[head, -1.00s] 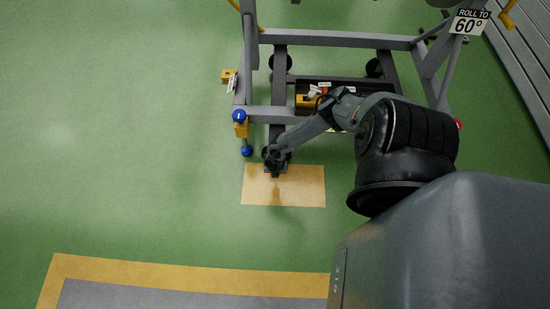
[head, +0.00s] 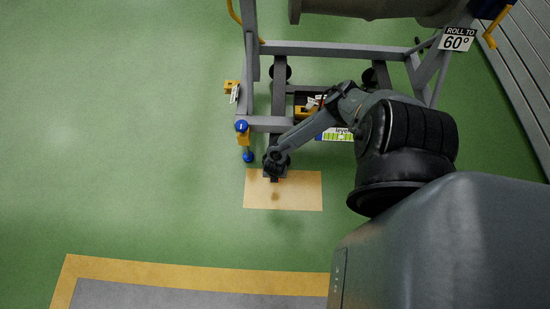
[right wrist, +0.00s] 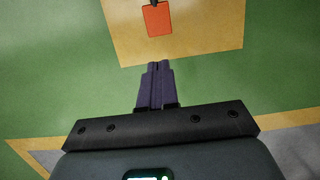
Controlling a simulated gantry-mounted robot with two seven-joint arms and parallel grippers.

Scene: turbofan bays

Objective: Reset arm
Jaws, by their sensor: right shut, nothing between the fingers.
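My right gripper (head: 274,178) hangs over the far edge of a tan rectangular floor patch (head: 300,193), below the grey stand (head: 335,50). In the right wrist view its dark fingers (right wrist: 157,68) are together with nothing between them. They point toward the tan patch (right wrist: 205,30), where an orange-red tag-like piece (right wrist: 158,18) shows apart from the fingertips. My right arm bends in from the right in the head view. My left gripper is not in view.
The stand carries a ROLL TO 60° sign (head: 457,39) and a blue-and-yellow fitting (head: 242,130) left of my gripper. A large cylindrical part (head: 385,8) is at the top. A green-marked level label (head: 340,135) shows behind my arm. Open green floor (head: 120,130) lies left.

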